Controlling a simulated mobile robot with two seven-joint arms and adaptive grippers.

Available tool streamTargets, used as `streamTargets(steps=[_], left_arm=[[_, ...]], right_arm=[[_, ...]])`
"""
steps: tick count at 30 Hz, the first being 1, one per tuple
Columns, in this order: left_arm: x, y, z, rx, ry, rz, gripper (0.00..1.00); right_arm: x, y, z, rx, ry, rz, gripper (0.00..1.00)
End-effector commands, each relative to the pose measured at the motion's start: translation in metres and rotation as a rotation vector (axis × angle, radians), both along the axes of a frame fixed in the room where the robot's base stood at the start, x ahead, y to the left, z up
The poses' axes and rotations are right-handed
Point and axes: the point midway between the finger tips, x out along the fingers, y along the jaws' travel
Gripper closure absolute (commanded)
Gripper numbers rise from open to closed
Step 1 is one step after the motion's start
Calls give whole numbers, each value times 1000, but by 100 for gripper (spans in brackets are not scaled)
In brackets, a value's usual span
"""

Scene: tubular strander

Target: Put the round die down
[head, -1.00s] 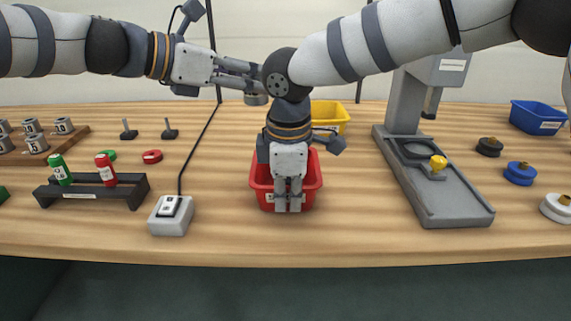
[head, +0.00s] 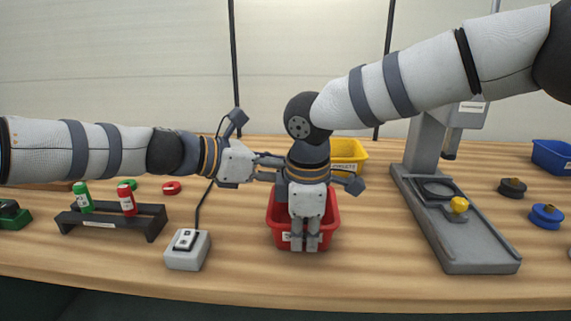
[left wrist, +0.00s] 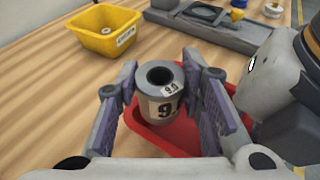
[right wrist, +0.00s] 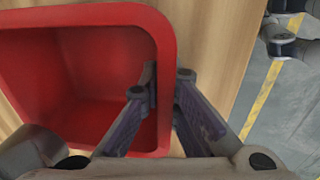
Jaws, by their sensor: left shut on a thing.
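The round die (left wrist: 161,92), a grey cylinder with a top hole and a label with a 9, is upright between the fingers of my left gripper (left wrist: 164,85), which is shut on it. In the head view the left fingers (head: 270,168) run behind my right wrist, and the die is hidden there. Part of the red bin (left wrist: 150,135) shows below the die. My right gripper (head: 304,248) points down at the front of the red bin (head: 325,235). In the right wrist view its fingertips (right wrist: 167,78) are apart, on either side of the bin's rim.
A yellow bin (head: 350,150) stands behind the red one. A grey press stand (head: 470,240) is at right, with a black knob (head: 512,187) and a blue one (head: 546,216) beside it. A switch box (head: 188,250) and a black rack (head: 110,217) stand at left.

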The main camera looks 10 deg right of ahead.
Motion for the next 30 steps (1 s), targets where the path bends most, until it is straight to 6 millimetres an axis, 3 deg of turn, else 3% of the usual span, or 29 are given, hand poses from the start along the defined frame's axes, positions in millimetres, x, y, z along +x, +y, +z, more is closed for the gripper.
streamTargets(steps=[12, 13, 15, 23, 27, 30], left_arm=[[0, 0, -7, -2, -2, 1, 100], [0, 0, -9, 0, -1, 1, 61], [0, 0, -9, 0, -1, 1, 45], [0, 0, -9, 0, 0, 0, 45], [0, 0, 4, 0, -3, 0, 45], [-6, 25, 13, -2, -1, 4, 45]], right_arm=[[0, 0, 1, 0, -1, 0, 100], [0, 0, 1, 0, -1, 0, 100], [0, 0, 1, 0, -1, 0, 100], [0, 0, 1, 1, -1, 0, 100], [0, 0, 0, 1, -1, 0, 100], [0, 0, 0, 1, -1, 0, 100]])
